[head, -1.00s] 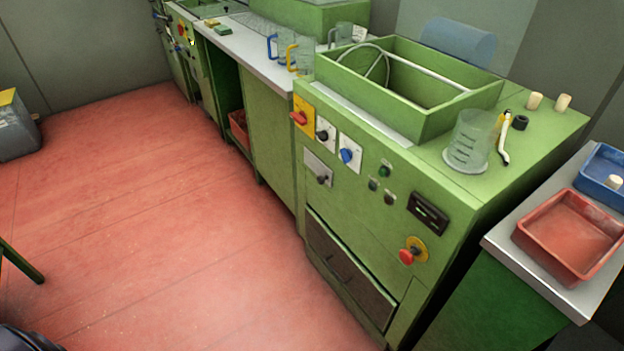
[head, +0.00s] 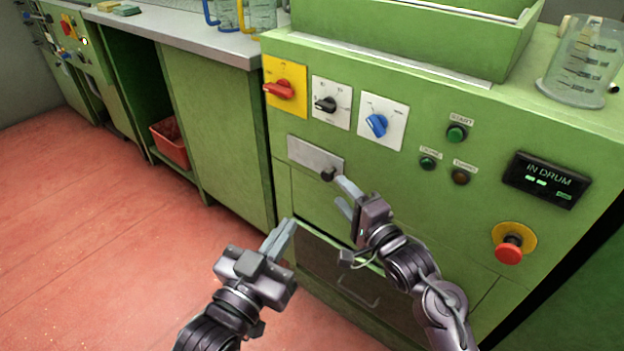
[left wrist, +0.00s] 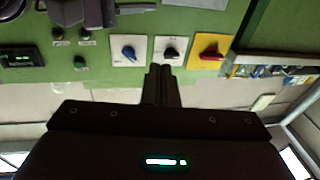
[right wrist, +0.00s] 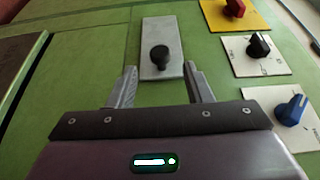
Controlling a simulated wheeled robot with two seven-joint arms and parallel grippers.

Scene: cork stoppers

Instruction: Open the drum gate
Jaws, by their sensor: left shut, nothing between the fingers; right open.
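The drum gate control looks like a grey metal plate (head: 312,155) with a dark round knob (head: 328,174) at its right end, on the green cabinet front. In the right wrist view the plate (right wrist: 172,78) runs away from me with the knob (right wrist: 159,56) on it. My right gripper (head: 343,195) is open. Its fingers (right wrist: 158,85) lie either side of the plate's near end, short of the knob and apart from it. My left gripper (head: 284,238) is shut and empty, lower left of the plate in front of the cabinet.
Above the plate are a red switch (head: 280,89), a black switch (head: 326,104) and a blue switch (head: 377,125). An IN DRUM display (head: 545,180) and a red stop button (head: 509,250) are to the right. A drawer (head: 345,280) is below. The red floor at left is clear.

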